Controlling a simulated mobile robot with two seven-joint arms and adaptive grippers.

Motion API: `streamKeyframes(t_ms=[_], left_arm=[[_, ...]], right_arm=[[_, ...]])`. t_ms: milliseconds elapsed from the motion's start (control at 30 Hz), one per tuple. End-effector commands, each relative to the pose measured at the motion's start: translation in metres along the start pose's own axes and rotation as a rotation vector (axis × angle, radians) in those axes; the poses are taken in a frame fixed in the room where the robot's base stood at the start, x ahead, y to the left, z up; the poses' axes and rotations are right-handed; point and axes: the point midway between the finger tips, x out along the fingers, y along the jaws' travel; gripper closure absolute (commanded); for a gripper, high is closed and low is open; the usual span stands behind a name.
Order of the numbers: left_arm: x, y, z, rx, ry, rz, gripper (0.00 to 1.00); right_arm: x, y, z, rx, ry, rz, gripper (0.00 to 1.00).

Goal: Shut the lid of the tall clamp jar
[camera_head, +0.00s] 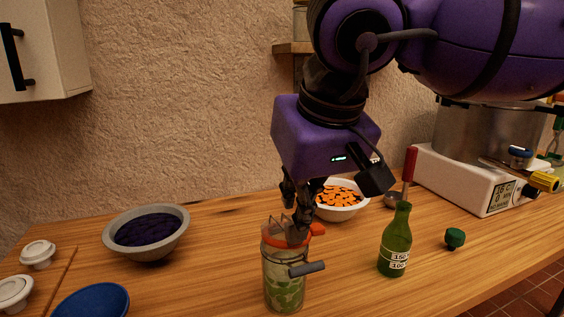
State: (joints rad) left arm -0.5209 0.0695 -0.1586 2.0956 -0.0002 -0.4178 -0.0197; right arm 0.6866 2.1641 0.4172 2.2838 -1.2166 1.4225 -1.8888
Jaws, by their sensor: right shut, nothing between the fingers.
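The tall clamp jar (283,280) stands upright near the front middle of the counter. My left gripper is not in view.
A green bottle (396,246) stands close to the right of the jar. A white bowl of orange pieces (341,213) is behind, a grey bowl (176,238) and blue dish (92,302) to the left.

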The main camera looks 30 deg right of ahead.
Motion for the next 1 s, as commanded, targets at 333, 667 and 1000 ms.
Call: streamKeyframes(t_ms=[333,667,1000], left_arm=[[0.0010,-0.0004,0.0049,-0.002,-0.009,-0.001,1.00],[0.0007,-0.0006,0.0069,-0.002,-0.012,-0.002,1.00],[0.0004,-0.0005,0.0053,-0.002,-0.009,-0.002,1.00]], right_arm=[[0.0020,0.0000,0.0008,0.000,-0.001,0.000,1.00],[0.0022,0.0000,0.0009,0.000,-0.001,0.000,1.00],[0.0022,0.0000,0.0008,0.000,-0.001,0.000,1.00]])
